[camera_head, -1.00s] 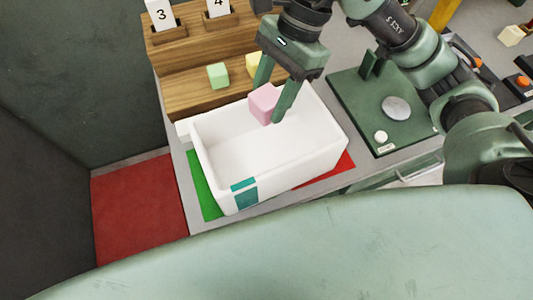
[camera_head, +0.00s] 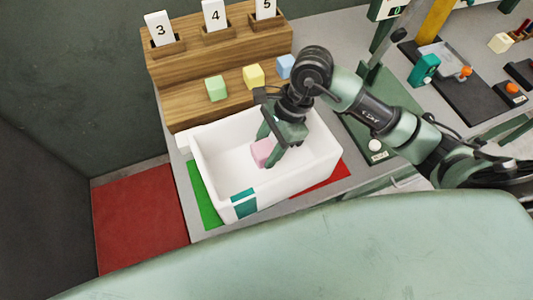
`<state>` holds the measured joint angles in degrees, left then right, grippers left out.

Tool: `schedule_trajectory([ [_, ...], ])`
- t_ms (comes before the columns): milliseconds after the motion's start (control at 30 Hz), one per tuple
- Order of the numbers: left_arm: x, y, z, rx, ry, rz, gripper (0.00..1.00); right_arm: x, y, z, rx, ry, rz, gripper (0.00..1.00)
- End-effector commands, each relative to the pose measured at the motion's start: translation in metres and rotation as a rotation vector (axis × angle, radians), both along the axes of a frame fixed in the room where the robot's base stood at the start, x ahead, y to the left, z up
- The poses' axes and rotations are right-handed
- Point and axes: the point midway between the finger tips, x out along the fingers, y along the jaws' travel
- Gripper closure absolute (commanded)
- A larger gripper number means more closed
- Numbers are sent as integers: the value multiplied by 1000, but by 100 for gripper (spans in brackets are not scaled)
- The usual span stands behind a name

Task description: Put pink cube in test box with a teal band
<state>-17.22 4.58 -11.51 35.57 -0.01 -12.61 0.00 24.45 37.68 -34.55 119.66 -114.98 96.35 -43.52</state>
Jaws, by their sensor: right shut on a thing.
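The pink cube (camera_head: 261,152) is between the fingers of my right gripper (camera_head: 269,150), inside the white box. My right gripper is shut on it and reaches down into the box; whether the cube touches the box floor I cannot tell. The white test box (camera_head: 222,165) has a teal band (camera_head: 244,203) on its near left corner. It stands on the table over a green patch and a red patch. My left gripper is not in view.
A wooden stepped rack (camera_head: 180,109) behind the box holds number cards 3, 4 and 5, with a green cube (camera_head: 216,88), a yellow cube (camera_head: 253,76) and a blue cube (camera_head: 286,66) on its lower step. A green press (camera_head: 375,145) stands right of the box, partly hidden by my arm.

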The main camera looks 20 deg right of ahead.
Motion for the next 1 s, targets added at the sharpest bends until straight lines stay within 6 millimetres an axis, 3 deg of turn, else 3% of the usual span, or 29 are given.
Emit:
schedule_trajectory([
  [400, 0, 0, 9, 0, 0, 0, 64, -1, 0, -42, 0, 2, 1, 94],
  [767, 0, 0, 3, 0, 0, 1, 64, 0, 0, -47, -1, -1, 2, 94],
  [800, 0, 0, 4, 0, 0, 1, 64, 0, 0, -46, -1, -1, 2, 47],
  [867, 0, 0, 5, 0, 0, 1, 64, 0, 0, -46, 0, 0, 1, 34],
  [1000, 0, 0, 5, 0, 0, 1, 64, 0, 0, -45, 0, 0, 1, 34],
])
